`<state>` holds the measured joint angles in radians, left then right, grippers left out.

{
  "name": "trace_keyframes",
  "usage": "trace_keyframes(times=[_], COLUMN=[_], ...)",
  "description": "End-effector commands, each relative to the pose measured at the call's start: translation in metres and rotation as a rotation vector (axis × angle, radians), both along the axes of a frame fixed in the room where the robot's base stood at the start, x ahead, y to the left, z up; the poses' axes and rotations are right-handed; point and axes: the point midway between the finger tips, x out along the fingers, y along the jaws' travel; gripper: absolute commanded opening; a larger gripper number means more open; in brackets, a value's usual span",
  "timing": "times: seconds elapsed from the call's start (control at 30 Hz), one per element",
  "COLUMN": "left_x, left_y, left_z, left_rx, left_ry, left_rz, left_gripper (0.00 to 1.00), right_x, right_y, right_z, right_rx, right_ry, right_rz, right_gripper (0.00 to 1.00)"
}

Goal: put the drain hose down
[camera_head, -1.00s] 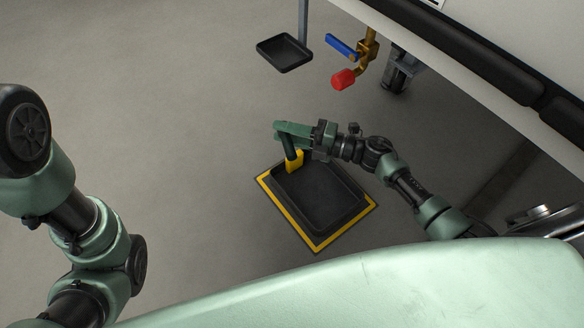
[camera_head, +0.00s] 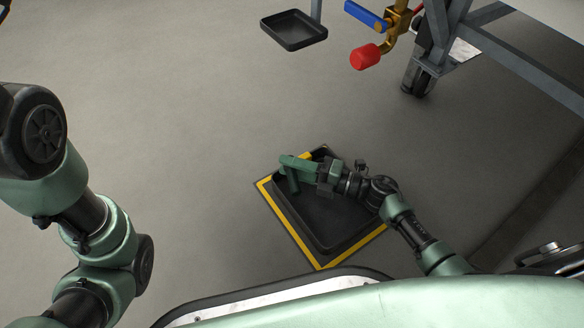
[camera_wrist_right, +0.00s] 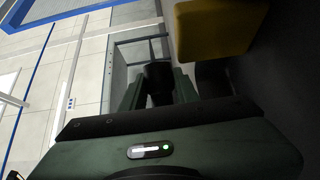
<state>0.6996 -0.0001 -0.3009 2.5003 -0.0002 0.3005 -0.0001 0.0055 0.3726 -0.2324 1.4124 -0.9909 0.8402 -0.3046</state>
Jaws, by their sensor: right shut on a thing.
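My right gripper (camera_head: 290,170) is over the upper left part of the black tray (camera_head: 335,235) on the floor. It is shut on a dark piece, which I take to be the drain hose; it shows between the fingers in the right wrist view (camera_wrist_right: 158,82). Most of the hose is hidden by the gripper, and I cannot tell whether it touches the tray. A yellow block (camera_wrist_right: 215,35) is close beside the fingers in the right wrist view. My left arm is at the left of the head view, its gripper out of frame.
A yellow border (camera_head: 300,237) surrounds the tray. A small black tray (camera_head: 293,30) on a post, a blue lever (camera_head: 367,15) and a red knob (camera_head: 365,57) are at the top. A grey wheeled frame (camera_head: 470,40) stands upper right. The floor at left is clear.

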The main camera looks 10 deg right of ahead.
Motion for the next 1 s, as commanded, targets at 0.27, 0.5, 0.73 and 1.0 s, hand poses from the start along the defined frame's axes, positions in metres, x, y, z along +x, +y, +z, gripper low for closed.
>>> trace_keyframes(times=[0.27, 0.5, 0.73, 1.0], left_x=[0.0, 0.0, 0.0, 0.0], left_y=[0.0, 0.0, 0.0, 0.0], left_z=[0.002, 0.002, 0.002, 0.002], left_rx=[0.0, 0.0, 0.0, 0.0], left_ry=[0.0, 0.001, 0.001, 0.0], left_rz=[0.0, 0.0, 0.001, 0.001], left_gripper=[0.55, 0.55, 0.55, 0.55], right_x=[0.0, 0.0, 0.0, 0.0], right_y=[0.0, 0.001, 0.0, 0.0], right_z=[0.0, -0.007, -0.01, -0.01], right_rx=[0.001, 0.001, 0.0, 0.0], right_ry=[-0.001, -0.001, -0.001, -0.001], right_rz=[0.0, 0.002, 0.001, 0.001], right_gripper=[0.0, 0.0, 0.44, 0.52])
